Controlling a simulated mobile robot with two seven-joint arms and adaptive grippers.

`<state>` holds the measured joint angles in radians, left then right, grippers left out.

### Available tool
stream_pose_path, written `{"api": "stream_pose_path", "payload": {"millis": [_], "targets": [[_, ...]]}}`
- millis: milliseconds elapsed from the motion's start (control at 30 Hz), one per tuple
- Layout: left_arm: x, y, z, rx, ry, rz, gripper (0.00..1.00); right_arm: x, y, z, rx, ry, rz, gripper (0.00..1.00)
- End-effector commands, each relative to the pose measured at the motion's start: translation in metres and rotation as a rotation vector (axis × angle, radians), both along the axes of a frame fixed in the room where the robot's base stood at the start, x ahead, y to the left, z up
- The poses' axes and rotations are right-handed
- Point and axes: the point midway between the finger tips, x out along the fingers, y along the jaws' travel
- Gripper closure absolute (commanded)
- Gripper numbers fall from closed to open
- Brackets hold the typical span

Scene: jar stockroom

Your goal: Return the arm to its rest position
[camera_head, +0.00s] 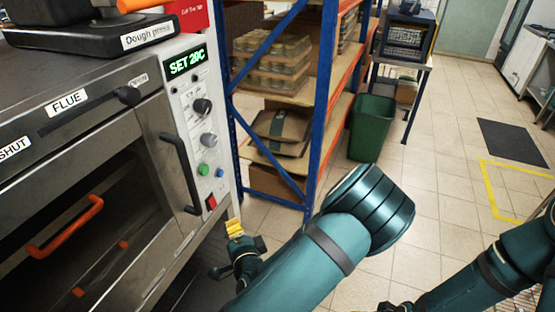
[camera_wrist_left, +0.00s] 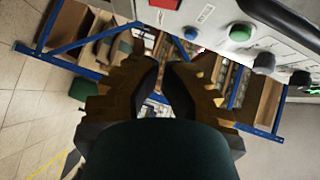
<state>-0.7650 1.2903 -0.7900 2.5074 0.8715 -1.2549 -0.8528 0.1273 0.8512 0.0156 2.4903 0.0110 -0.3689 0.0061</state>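My left arm comes in from the bottom of the head view, and its teal elbow is bent in front of the shelving. My left gripper (camera_head: 236,229) has yellow-tipped fingers and is in front of the oven's control panel, at its lower right. In the left wrist view the two fingers of the left gripper (camera_wrist_left: 168,75) stand apart with nothing between them. My right arm shows at the lower right of the head view. Only a few dark parts at its end show at the bottom edge, so the state of my right gripper cannot be told.
The oven (camera_head: 190,142) fills the left, with knobs, a "SET 20C" display and an orange handle (camera_head: 66,228). A blue and orange shelving unit (camera_head: 322,110) holds jars and boxes. A green bin (camera_head: 371,127) stands beside it. Tiled floor to the right is mostly clear.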

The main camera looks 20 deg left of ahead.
Motion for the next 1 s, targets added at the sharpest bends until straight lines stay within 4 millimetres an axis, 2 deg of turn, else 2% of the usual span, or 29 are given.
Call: {"api": "stream_pose_path", "payload": {"millis": [67, 167, 267, 300, 400, 533, 633, 700, 800, 1000], "targets": [[0.000, 0.000, -0.001, -0.002, 0.001, 0.001, 1.00, 0.000, 0.000, 0.000, 0.000, 0.000, 0.000, 0.53], [-0.004, 0.001, -0.012, -0.056, 0.024, 0.015, 1.00, 0.000, 0.000, 0.000, 0.000, 0.000, 0.000, 0.53], [-0.015, -0.002, -0.047, -0.219, 0.091, 0.056, 1.00, 0.000, 0.000, 0.000, 0.000, 0.000, 0.000, 0.53], [-0.023, -0.005, -0.066, -0.318, 0.129, 0.083, 1.00, 0.000, 0.000, 0.000, 0.000, 0.000, 0.000, 0.53], [-0.045, -0.027, -0.114, -0.610, 0.232, 0.170, 1.00, 0.000, 0.000, 0.000, 0.000, 0.000, 0.000, 0.53], [-0.071, -0.072, -0.151, -0.983, 0.351, 0.287, 1.00, 0.000, 0.000, 0.000, 0.000, 0.000, 0.000, 0.53], [-0.084, -0.108, -0.159, -1.232, 0.431, 0.370, 1.00, 0.000, 0.000, 0.000, 0.000, 0.000, 0.000, 0.53], [-0.089, -0.129, -0.156, -1.375, 0.480, 0.418, 1.00, 0.000, 0.000, 0.000, 0.000, 0.000, 0.000, 0.53], [-0.092, -0.151, -0.146, -1.524, 0.537, 0.466, 1.00, 0.000, 0.000, 0.000, 0.000, 0.000, 0.000, 0.53], [-0.094, -0.169, -0.130, -1.657, 0.602, 0.507, 1.00, 0.000, 0.000, 0.000, 0.000, 0.000, 0.000, 0.53]]}}
